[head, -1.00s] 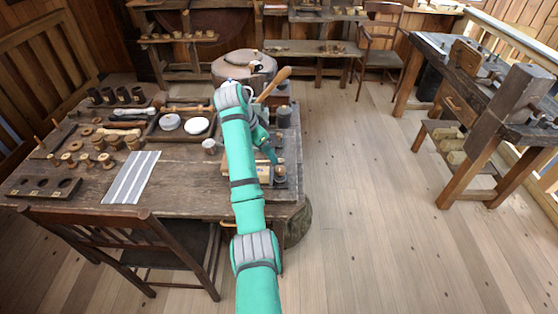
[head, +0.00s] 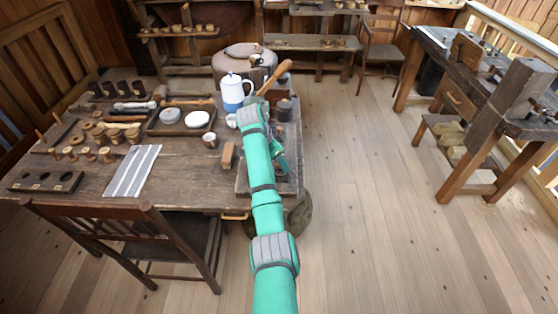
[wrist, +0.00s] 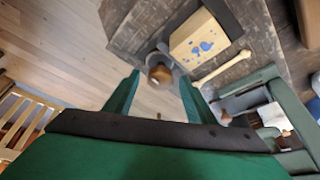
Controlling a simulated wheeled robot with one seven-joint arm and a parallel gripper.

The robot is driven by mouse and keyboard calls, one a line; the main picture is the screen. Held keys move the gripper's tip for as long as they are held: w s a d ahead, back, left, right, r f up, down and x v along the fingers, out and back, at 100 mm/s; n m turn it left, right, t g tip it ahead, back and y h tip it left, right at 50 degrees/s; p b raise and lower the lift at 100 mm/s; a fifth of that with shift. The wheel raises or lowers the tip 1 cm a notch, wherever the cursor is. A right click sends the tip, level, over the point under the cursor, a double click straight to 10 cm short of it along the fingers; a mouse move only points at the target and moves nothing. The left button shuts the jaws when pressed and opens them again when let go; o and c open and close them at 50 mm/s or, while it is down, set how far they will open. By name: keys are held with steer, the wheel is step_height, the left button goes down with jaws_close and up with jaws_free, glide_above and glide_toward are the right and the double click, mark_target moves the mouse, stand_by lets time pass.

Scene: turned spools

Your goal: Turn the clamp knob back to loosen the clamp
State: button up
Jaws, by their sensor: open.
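In the wrist view, the clamp knob (wrist: 159,73), a round brown wooden knob on a dark metal part, shows between the tips of my gripper's fingers. My gripper (wrist: 158,84) is open, with one green finger on each side of the knob. I cannot tell whether either finger touches it. A pale wooden block with blue blotches (wrist: 197,44) lies just beyond the knob. In the head view, my arm hides the block, and the clamp is mostly covered near my gripper (head: 278,158) at the table's right edge.
The workbench (head: 100,178) holds several spools, trays and a striped cloth (head: 132,172). A blue-and-white pot (head: 235,92) and a brown block (head: 228,155) stand left of my arm. A chair (head: 115,225) is at the front. The floor (head: 370,200) on the right is clear.

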steer(key=shift+c, duration=0.6)
steer(key=c, duration=0.9)
